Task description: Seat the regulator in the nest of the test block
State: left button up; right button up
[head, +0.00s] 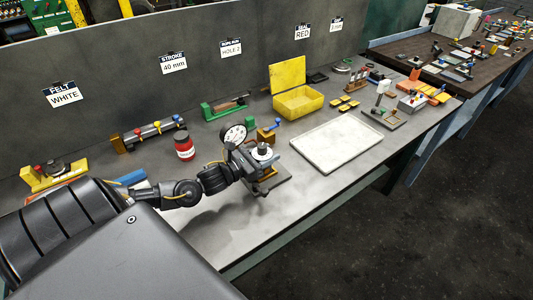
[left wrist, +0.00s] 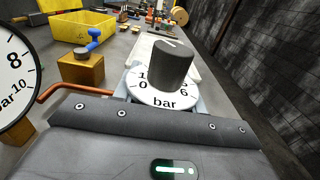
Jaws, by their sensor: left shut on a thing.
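The regulator, a dark grey knob over a white bar dial (head: 263,153), is at my left gripper (head: 257,166) in the head view. In the left wrist view the regulator's knob (left wrist: 171,65) stands upright and large, just beyond the gripper's dark padded edge. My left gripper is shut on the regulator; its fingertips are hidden. The test block (head: 284,182) shows as a grey plate with brass parts below and around the gripper. A round white gauge (head: 235,133) and a brass block with a blue lever (head: 267,134) stand behind it. The nest and the regulator's underside are hidden.
A white tray (head: 337,144) lies right of the block, and an open yellow box (head: 297,103) stands behind it. A red jar (head: 184,147) stands to the left. A copper tube (left wrist: 62,86) runs close by the gripper. The bench front is clear.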

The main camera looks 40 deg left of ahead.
pick_arm(q)
jog(key=shift+f, duration=0.1)
jog(key=o, duration=1.3)
jog(key=shift+s+a, duration=0.1)
jog(key=shift+s, duration=0.15)
jog(key=b+v, duration=0.1)
jog(key=v, duration=0.8)
jog(key=shift+s+b, duration=0.3)
jog(key=shift+s, duration=0.05)
jog(key=shift+v, duration=0.9)
jog(key=shift+a, duration=0.1)
